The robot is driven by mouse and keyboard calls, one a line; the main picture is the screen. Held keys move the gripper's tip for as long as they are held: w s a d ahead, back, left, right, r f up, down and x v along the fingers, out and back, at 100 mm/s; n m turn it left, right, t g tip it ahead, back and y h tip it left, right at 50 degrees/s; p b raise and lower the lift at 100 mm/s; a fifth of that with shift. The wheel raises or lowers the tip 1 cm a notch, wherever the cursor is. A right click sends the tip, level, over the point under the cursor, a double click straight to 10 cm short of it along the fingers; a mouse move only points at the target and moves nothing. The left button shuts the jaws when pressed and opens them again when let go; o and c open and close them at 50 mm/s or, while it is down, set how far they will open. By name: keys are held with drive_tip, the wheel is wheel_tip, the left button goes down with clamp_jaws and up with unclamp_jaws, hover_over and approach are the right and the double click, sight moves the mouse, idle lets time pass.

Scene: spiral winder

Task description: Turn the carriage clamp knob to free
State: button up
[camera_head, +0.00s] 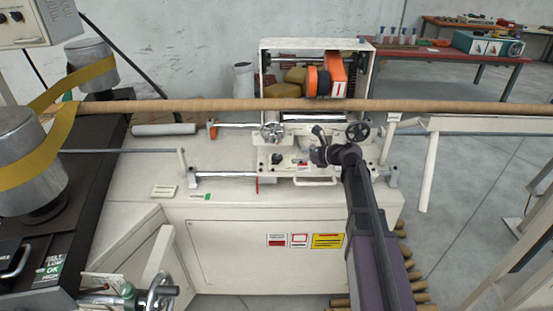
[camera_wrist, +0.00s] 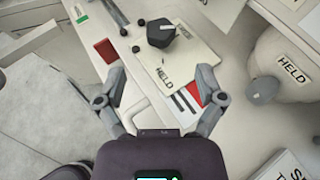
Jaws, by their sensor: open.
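A dark knob (camera_wrist: 161,34), which looks like the carriage clamp knob, sits on a cream plate (camera_wrist: 196,55) in the upper middle of the wrist view. A pale mark shows on the knob. The plate reads HELD on the side toward my gripper; any other wording there is too small to read. My gripper (camera_wrist: 160,72) is open and empty, its two fingers spread over the plate, with the knob beyond the fingertips and apart from them. In the head view my gripper (camera_head: 319,146) hangs above the carriage (camera_head: 300,168), hiding part of its top.
A second HELD label (camera_wrist: 290,68) and a grey round knob (camera_wrist: 262,88) lie right of my gripper. A long brown tube (camera_head: 210,105) crosses behind my gripper. The cabinet top (camera_head: 222,209) is mostly clear at left.

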sight(277, 156)
drive_tip(key=b+x, duration=0.3)
drive_tip(key=x, duration=0.7)
drive_tip(key=shift+w+a+f+b, duration=0.1)
drive_tip(key=shift+a+b, duration=0.05)
drive_tip(key=shift+b, duration=0.15)
